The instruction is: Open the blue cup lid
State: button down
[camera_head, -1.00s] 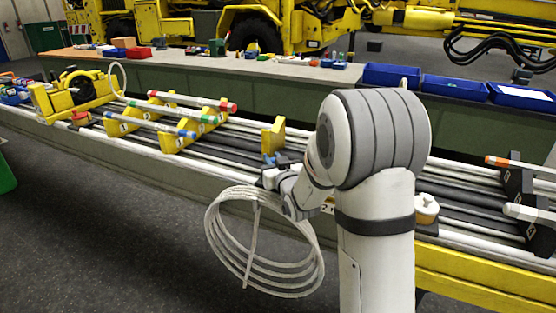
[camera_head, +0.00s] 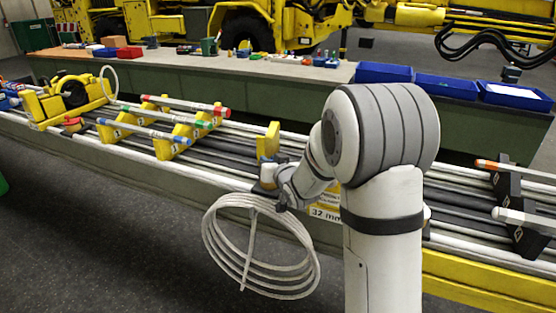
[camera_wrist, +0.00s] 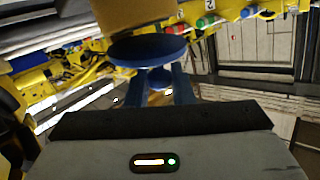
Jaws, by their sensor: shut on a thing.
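In the wrist view, the blue cup lid (camera_wrist: 140,50) is a round blue disc just beyond my fingers. A small round blue part (camera_wrist: 160,78) shows between them. My gripper (camera_wrist: 158,88) is shut on the lid. A tan body (camera_wrist: 130,12), apparently the cup, adjoins the disc at the top of the picture; I cannot tell whether they touch. In the head view, a pale cup-like thing (camera_head: 268,172) is at my gripper (camera_head: 276,188), over the rack's front edge. My wrist hides part of it.
A coiled white hose (camera_head: 215,245) hangs in front of the rack, just below my gripper. A yellow block (camera_head: 268,140) stands close behind. Yellow holders (camera_head: 172,147) with coloured-tip rods are to the left. Blue bins (camera_head: 445,88) sit on the bench behind.

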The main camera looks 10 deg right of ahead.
jog(key=c, duration=1.3)
grip_release()
jog(key=v, duration=0.7)
jog(key=shift+s+b, duration=0.35)
jog(key=shift+s, duration=0.05)
jog(key=shift+d, duration=0.1)
